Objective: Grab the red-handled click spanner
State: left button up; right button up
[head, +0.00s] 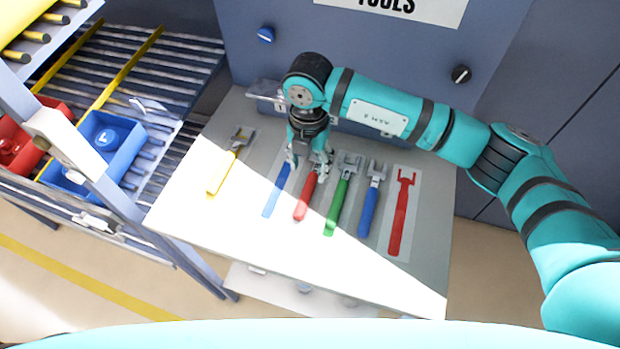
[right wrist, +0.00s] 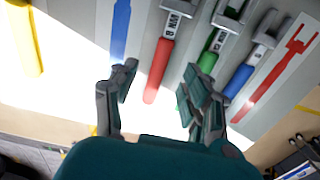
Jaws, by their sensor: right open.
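The red-handled click spanner (head: 305,200) lies on the tool table between a flat blue spanner outline and the green-handled spanner (head: 338,205). My right gripper (head: 308,168) is over its head end and partly hides it. In the right wrist view the red handle (right wrist: 158,72) shows between the two spread fingers of my right gripper (right wrist: 160,92), which is open and empty. I cannot tell how high the fingers are above the table. My left gripper is not in view.
The table (head: 350,270) also bears a yellow-handled spanner (head: 225,170), a blue-handled spanner (head: 369,208) and a flat red outline (head: 400,220). A dark cabinet panel (head: 400,60) rises behind. A roller rack with a blue bin (head: 128,160) stands left. The table's front is clear.

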aim_at(310, 182)
jog(key=shift+s+f, duration=0.1)
jog(key=shift+f, duration=0.5)
jog(key=shift+f+p, duration=0.3)
jog(key=shift+p, duration=0.15)
notch_tip(310, 182, down, 4)
jog(key=shift+d+r+p, duration=0.1)
jog(key=shift+r+p, duration=0.1)
jog(key=shift+p, duration=0.7)
jog(key=shift+f, duration=0.5)
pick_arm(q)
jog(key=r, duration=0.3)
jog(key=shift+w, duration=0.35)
pick_arm(e)
grip_shut()
